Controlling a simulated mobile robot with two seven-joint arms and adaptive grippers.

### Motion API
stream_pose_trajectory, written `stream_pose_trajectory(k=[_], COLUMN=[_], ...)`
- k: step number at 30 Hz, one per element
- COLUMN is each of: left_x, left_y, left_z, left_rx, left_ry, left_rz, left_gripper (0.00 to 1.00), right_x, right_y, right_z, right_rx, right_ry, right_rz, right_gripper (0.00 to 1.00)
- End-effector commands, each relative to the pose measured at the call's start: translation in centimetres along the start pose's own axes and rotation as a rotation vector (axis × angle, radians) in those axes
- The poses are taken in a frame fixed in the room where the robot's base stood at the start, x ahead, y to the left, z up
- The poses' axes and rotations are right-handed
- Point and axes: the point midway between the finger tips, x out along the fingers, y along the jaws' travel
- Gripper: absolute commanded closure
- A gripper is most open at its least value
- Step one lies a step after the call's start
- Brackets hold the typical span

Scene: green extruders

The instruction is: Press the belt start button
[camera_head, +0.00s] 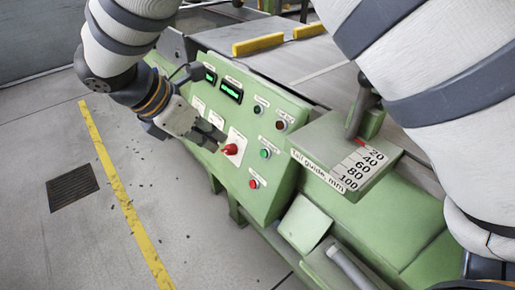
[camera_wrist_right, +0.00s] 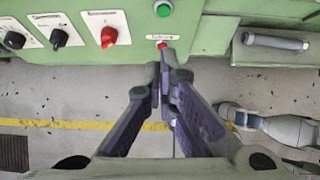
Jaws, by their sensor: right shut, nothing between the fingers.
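A green control panel (camera_head: 240,185) carries buttons, knobs and green-lit displays; its labels are too small to read surely. A green button (camera_head: 265,153) sits right of a red knob (camera_head: 230,149), with a red button (camera_head: 253,184) below it. Another dark green button (camera_head: 258,109) and red button (camera_head: 281,125) sit higher. My right gripper (camera_head: 221,139) is shut and empty in front of the panel by the red knob. In the right wrist view its fingertips (camera_wrist_right: 165,72) are below the red button (camera_wrist_right: 162,44) and green button (camera_wrist_right: 163,8).
A tail guide box (camera_head: 350,150) with a scale stands right of the panel. A grey cylinder (camera_head: 350,268) lies below it. Yellow blocks (camera_head: 258,44) sit on the machine behind. The floor with its yellow line (camera_head: 125,195) is clear in front.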

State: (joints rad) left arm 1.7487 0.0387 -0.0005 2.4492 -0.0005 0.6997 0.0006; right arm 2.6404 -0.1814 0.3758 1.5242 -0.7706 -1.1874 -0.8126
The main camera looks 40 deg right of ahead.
Motion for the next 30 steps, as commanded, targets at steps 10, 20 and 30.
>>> stream_pose_trajectory(k=[10, 20, 30], left_x=[0.1, 0.7, 0.5], left_y=[0.0, 0.0, 0.0], left_z=[0.1, 0.4, 0.2], left_rx=[0.000, 0.000, 0.000], left_ry=[-0.004, -0.019, -0.013], left_rz=[0.000, -0.001, -0.001], left_gripper=[0.50, 0.50, 0.50], right_x=[1.6, 8.9, 13.1], right_y=[-0.1, -0.2, -0.1], right_z=[-0.1, -0.2, 2.0], right_rx=[-0.002, -0.001, 0.003], right_ry=[0.001, 0.003, 0.002], right_rz=[-0.006, -0.009, -0.002], right_gripper=[1.00, 1.00, 1.00])
